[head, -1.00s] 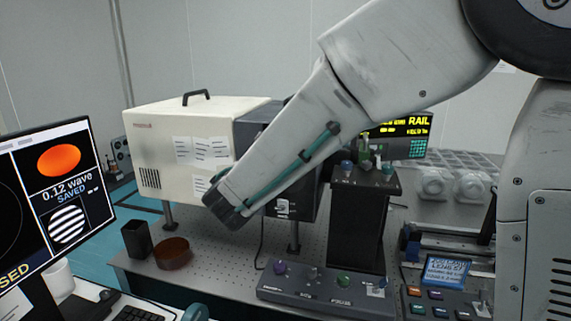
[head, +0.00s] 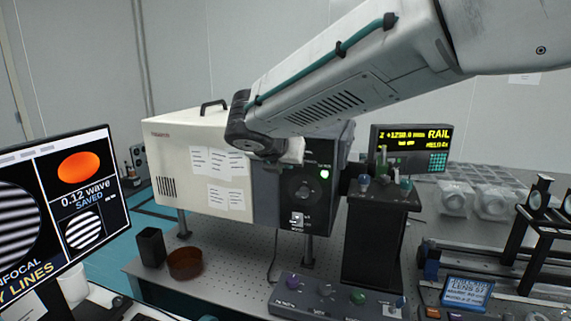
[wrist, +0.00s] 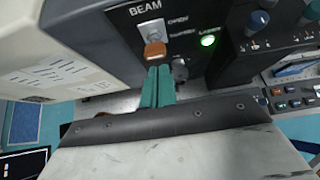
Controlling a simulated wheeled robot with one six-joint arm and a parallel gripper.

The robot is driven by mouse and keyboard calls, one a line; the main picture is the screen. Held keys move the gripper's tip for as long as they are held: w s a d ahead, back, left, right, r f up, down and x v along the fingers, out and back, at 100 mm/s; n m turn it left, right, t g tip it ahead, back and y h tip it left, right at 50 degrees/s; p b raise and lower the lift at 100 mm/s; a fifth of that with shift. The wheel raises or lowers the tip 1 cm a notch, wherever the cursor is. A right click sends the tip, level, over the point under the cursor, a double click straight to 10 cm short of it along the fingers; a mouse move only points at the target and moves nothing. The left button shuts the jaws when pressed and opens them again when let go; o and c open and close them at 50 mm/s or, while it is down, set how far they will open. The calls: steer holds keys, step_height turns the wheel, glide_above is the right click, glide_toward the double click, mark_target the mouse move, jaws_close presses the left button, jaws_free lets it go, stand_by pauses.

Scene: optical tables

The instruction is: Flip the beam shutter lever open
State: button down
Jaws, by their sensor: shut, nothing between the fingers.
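The shutter lever (wrist: 155,50) has an orange-brown knob at the lower end of a pale slotted plate (wrist: 151,31), under the word BEAM in the wrist view. The word OPEN stands to the right of the plate's upper part. My gripper (wrist: 158,72) has teal fingers, shut together and empty. Their tips appear just below the knob; I cannot tell whether they touch it. In the head view my arm covers the upper part of the dark panel (head: 316,205), and the lever and fingertips cannot be made out.
A lit green lamp (wrist: 208,41) and a dark knob (wrist: 180,68) sit right of the lever. A black pedestal (head: 372,245) with small knobs stands to the right. A knob console (head: 325,298), a brown dish (head: 185,264) and a black cup (head: 151,247) are in front.

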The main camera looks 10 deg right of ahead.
steer(key=shift+r, duration=0.7)
steer(key=s+f+v, duration=0.1)
steer(key=v, duration=0.8)
steer(key=shift+s+a+f, duration=0.15)
steer(key=shift+a, duration=0.15)
